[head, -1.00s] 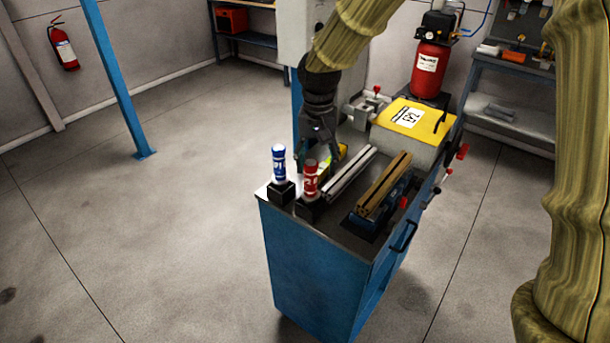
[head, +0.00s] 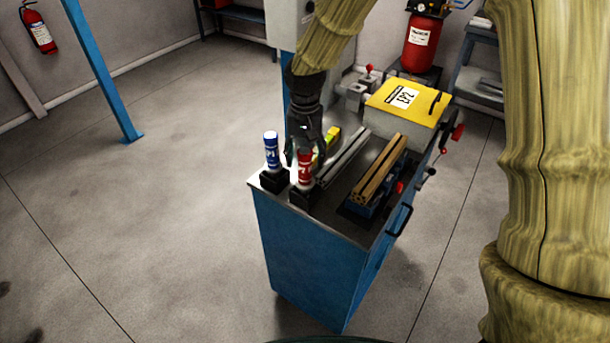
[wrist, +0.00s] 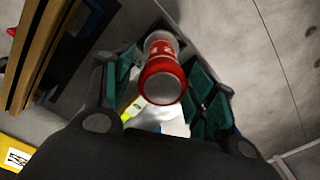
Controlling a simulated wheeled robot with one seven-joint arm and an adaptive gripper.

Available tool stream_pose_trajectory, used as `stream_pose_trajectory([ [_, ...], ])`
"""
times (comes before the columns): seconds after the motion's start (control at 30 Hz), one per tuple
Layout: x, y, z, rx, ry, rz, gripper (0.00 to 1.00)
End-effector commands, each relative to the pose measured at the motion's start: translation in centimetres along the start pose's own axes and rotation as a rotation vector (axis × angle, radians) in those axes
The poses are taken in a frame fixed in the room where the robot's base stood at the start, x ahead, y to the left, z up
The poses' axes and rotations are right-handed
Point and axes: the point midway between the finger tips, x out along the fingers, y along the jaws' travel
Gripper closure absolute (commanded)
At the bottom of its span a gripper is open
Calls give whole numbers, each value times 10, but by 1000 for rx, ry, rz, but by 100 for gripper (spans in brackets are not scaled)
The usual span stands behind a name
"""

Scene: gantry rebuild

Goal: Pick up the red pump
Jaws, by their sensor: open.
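The red pump (head: 304,170) stands upright in a black holder at the front left corner of the blue cabinet's top. In the wrist view the red pump (wrist: 163,80) shows its round end toward the camera, between the two green-padded fingers. My gripper (head: 305,158) is open around the upper part of the pump in the head view. In the wrist view the open gripper (wrist: 160,88) has a finger on each side of the pump, with gaps that look clear. The fingers hide part of the pump's top in the head view.
A blue pump (head: 271,151) stands in its own black holder just left of the red one. A yellow object (head: 330,142), grey rails (head: 346,158) and brown bars (head: 381,168) lie to the right. A yellow-topped box (head: 408,98) stands behind.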

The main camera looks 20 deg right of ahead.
Motion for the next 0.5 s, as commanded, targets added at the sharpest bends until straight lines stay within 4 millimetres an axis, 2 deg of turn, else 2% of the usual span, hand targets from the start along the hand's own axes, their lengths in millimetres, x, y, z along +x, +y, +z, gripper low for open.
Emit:
stream_pose_trajectory([
  [0.5, 45, 1, 8, -1, -1, 1, 43],
])
